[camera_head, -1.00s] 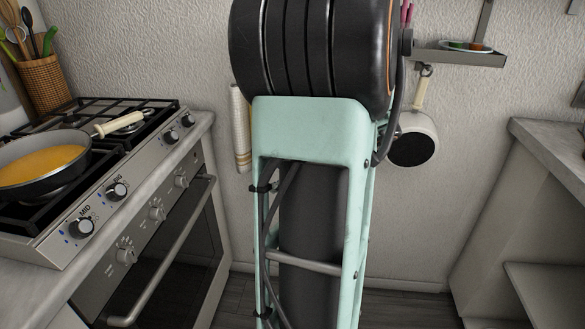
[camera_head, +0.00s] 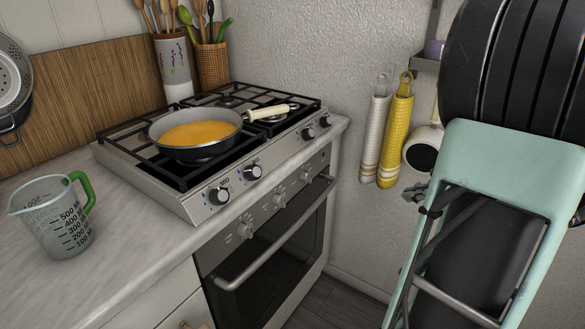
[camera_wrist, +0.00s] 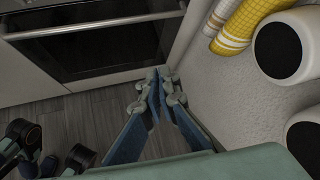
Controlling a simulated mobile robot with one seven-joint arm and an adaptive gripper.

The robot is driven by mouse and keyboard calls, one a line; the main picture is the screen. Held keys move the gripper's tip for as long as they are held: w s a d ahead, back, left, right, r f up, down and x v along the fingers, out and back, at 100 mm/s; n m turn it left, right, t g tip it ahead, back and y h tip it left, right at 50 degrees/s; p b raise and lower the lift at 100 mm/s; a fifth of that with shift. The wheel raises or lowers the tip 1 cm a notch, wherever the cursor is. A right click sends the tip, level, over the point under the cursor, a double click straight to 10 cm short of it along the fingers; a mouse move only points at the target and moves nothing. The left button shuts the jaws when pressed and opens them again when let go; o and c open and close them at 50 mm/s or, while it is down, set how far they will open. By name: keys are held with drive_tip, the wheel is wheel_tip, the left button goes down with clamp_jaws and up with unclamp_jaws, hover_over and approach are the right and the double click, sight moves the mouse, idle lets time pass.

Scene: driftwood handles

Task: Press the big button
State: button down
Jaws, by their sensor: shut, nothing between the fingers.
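The hob stands at left centre in the head view, with a row of dark knobs along its front edge. The second knob from the left (camera_head: 253,171) is the one whose label read BIG in the earlier frame; its label is too small to read now. The MID knob (camera_head: 219,196) is beside it. My gripper (camera_wrist: 160,80) is shut and empty in the wrist view, pointing toward the floor and wall corner beside the oven. It is apart from the knobs, to their right. The hob knobs are not in the wrist view.
A pan (camera_head: 194,134) with yellow liquid sits on the hob, its handle pointing right. A measuring jug (camera_head: 56,218) stands on the left counter. The oven handle (camera_head: 275,236) juts out below. Towels (camera_head: 396,143) and pots hang on the wall near my arm.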

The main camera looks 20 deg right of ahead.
sight(257, 172)
drive_tip(key=a+r+y+p, duration=0.1)
drive_tip(key=a+r+p, duration=0.3)
drive_tip(key=a, duration=0.4)
drive_tip(key=w+a+r+y+p, duration=0.1)
drive_tip(key=a+r+y+p, duration=0.1)
drive_tip(key=a+r+p, duration=0.2)
drive_tip(key=w+a+r+y+p, duration=0.1)
drive_tip(key=a+r+p, duration=0.3)
drive_tip(key=a, duration=0.7)
drive_tip(key=shift+w+a+r+m+y+p, duration=0.25)
drive_tip(key=shift+y+p, duration=0.25)
drive_tip(key=shift+p, duration=0.4)
drive_tip(key=b+x, duration=0.1)
drive_tip(key=x, duration=1.3)
drive_tip(key=shift+w+r+b, duration=0.1)
drive_tip(key=shift+r+b, duration=0.05)
drive_tip(key=shift+b, duration=0.2)
drive_tip(key=shift+w+a+f+b, duration=0.35)
drive_tip(key=shift+f+b, duration=0.1)
drive_tip(key=shift+b, duration=0.2)
drive_tip(key=shift+a+r, duration=0.1)
drive_tip(key=shift+r, duration=0.05)
